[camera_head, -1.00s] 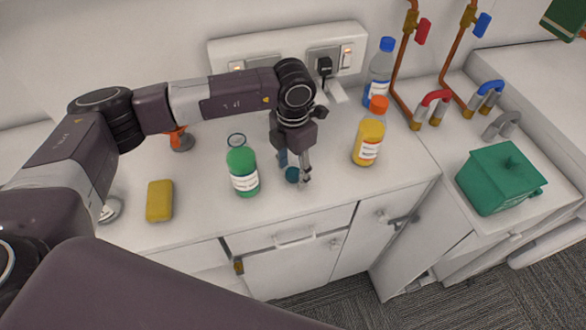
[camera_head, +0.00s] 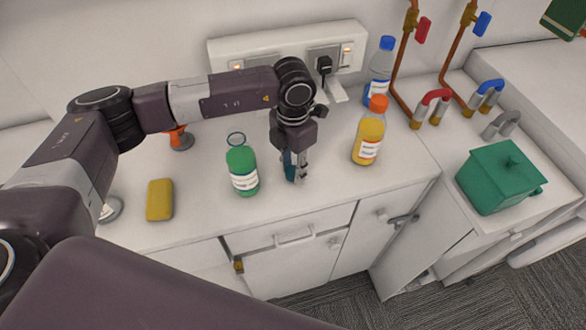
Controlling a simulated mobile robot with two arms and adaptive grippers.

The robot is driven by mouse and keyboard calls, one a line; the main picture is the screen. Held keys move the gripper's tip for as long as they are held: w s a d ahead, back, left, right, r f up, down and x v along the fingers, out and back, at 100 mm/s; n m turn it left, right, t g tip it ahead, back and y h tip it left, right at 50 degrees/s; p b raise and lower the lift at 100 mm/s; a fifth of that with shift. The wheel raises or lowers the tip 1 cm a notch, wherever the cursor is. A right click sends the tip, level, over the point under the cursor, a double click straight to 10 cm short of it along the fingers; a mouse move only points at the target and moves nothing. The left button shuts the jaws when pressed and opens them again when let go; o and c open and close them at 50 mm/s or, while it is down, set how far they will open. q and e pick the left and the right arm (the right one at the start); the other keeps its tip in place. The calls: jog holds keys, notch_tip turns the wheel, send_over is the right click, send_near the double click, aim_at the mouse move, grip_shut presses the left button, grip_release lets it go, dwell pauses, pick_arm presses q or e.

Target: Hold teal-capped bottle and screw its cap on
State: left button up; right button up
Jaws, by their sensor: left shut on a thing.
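A green bottle (camera_head: 242,175) with a white label stands upright on the counter. A dark ring (camera_head: 236,139) shows just above its top; I cannot tell whether it is the bottle's open mouth or something behind. My left gripper (camera_head: 296,179) points down at the counter, to the right of the green bottle and apart from it. My right gripper is not in view.
A yellow bottle with an orange cap (camera_head: 368,135) stands right of my left gripper, with a blue-capped bottle (camera_head: 381,68) behind it. A yellow sponge (camera_head: 160,200) lies at left. A green lidded box (camera_head: 497,180) stands at far right. The counter's front edge is close.

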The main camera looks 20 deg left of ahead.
aim_at(293, 171)
pick_arm(q)
jog(key=shift+r, duration=0.65)
notch_tip(293, 171, up, 19)
jog(key=b, duration=0.5)
jog(key=shift+f, duration=0.15)
